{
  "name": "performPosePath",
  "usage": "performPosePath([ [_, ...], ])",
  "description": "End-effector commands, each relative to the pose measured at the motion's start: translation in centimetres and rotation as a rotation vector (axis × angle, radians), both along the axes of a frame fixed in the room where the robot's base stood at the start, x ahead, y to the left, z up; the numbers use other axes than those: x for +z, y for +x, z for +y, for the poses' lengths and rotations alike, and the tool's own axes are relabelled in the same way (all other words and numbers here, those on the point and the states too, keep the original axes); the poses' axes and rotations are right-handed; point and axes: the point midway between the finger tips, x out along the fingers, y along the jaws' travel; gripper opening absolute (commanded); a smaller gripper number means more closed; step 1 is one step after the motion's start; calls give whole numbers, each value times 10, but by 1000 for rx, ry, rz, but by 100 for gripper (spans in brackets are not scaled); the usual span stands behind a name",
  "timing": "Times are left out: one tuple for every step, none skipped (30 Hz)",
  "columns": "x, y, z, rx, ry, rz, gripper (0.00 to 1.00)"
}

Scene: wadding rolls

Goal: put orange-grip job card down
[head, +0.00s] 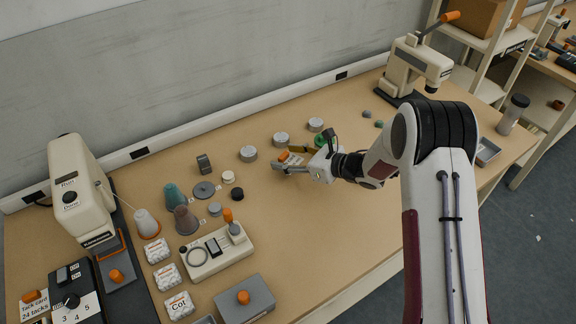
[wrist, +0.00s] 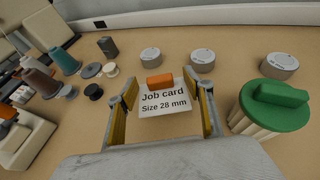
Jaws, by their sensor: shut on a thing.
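The orange-grip job card (wrist: 165,101) is white, reads "Job card Size 28 mm" and has an orange grip (wrist: 159,80) on its far edge. It sits between the two fingers of my gripper (wrist: 165,108), which is shut on it. In the head view my gripper (head: 290,166) is low over the middle of the bench, and the orange grip (head: 283,156) shows at its far side. I cannot tell whether the card touches the bench top.
A green-lidded pot (wrist: 270,108) stands close to the right of my gripper. Three grey round tins (head: 248,154) stand in a row behind. Thread cones (head: 186,220) and a switch box (head: 218,252) are at the left. Bench top (head: 330,225) in front is clear.

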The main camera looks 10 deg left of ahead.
Motion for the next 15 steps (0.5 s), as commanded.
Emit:
performPosePath([
  [0,0,0,0,1,0,37],
  [0,0,0,0,1,0,37],
  [0,0,0,0,1,0,37],
  [0,0,0,0,1,0,37],
  [0,0,0,0,1,0,37],
  [0,0,0,0,1,0,37],
  [0,0,0,0,1,0,37],
  [0,0,0,0,1,0,37],
  [0,0,0,0,1,0,37],
  [-1,0,0,0,0,0,37],
  [-2,0,0,0,0,0,37],
  [-4,0,0,0,0,1,37],
  [-6,0,0,0,0,1,37],
  [-9,0,0,0,0,1,37],
  [-12,0,0,0,0,1,37],
])
